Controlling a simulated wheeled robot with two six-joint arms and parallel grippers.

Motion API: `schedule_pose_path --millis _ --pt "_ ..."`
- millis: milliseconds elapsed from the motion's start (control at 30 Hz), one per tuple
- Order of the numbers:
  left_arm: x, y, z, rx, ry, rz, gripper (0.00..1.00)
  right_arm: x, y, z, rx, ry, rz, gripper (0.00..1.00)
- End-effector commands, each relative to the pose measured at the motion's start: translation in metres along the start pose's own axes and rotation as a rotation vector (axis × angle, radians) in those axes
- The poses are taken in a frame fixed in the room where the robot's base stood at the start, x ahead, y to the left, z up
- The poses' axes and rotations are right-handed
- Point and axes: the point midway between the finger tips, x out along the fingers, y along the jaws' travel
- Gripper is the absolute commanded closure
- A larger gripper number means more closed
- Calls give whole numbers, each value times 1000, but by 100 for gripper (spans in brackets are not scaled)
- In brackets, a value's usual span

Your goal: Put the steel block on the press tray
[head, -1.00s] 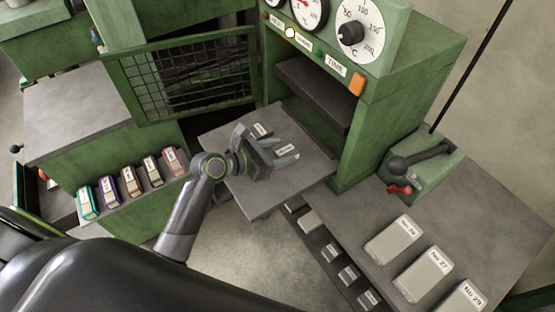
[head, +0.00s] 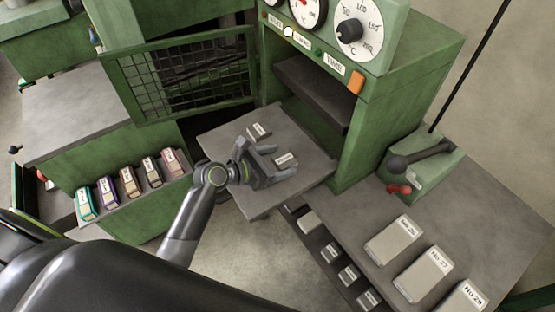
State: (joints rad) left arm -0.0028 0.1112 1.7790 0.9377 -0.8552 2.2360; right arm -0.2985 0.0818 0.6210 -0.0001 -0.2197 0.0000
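The press tray (head: 318,176) is a flat grey plate extending from the front of the green press. Two small pale-labelled grey pieces lie on it, apart from each other: a farther one (head: 259,131) and a nearer one (head: 286,158). The nearer one looks like a steel block, but its label is too small to read and its body is partly hidden. My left gripper (head: 280,162) is over the tray, fingers spread on either side of the nearer piece; I see no clear contact. My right gripper is not in view.
Small blocks sit on a shelf below. A mesh guard door (head: 185,78) stands open at left. Coloured boxes (head: 130,182) line a left ledge.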

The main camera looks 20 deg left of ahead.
Motion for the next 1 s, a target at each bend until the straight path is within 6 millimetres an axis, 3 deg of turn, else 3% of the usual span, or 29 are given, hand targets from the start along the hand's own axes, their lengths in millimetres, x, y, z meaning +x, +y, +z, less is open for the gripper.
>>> schedule_pose_path --millis 267,700,1000 --pt "-7 1 2 2 1 2 28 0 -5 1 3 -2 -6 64" --pt "-93 0 1 4 5 0 28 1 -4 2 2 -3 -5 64" --pt "-120 0 2 1 1 0 28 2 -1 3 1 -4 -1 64"
